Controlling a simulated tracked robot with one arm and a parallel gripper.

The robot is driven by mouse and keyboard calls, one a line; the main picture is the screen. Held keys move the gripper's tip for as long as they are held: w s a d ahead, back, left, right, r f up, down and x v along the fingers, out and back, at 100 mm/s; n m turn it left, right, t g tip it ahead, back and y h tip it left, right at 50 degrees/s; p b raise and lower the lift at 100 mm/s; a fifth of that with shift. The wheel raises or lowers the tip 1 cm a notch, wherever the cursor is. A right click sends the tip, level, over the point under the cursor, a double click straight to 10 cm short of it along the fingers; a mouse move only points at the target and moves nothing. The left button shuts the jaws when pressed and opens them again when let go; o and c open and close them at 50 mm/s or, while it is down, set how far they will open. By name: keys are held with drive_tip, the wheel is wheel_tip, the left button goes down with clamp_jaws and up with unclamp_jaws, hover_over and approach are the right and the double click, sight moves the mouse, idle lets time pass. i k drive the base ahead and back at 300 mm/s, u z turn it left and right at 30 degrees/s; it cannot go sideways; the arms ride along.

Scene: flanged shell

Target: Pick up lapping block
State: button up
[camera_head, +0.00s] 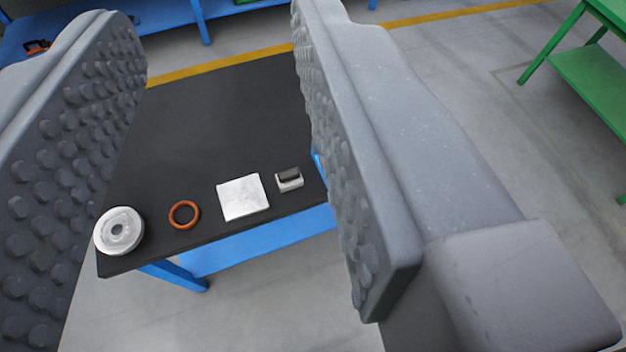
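A small block (289,180) with a dark top and pale sides sits at the front right corner of the black table top (215,115). It looks like the lapping block. A flat whitish square (242,197) lies just left of it. My gripper (212,60) is wide open and empty, with its two studded grey fingers at the left and centre of the view. The block shows between the fingers, close to the inner face of the right one. The gripper is some way above the table and touches nothing on it.
An orange ring (184,214) and a pale round flanged part (119,231) lie along the front edge to the left. The back of the table is bare where visible. A green table (592,75) stands at the right, and a blue bench (170,15) behind.

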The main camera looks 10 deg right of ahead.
sight(291, 179)
drive_tip(key=z, duration=0.05)
drive_tip(key=k, duration=1.2)
drive_tip(key=z, duration=0.55)
drive_tip(key=i, duration=2)
drive_tip(key=u, duration=0.5)
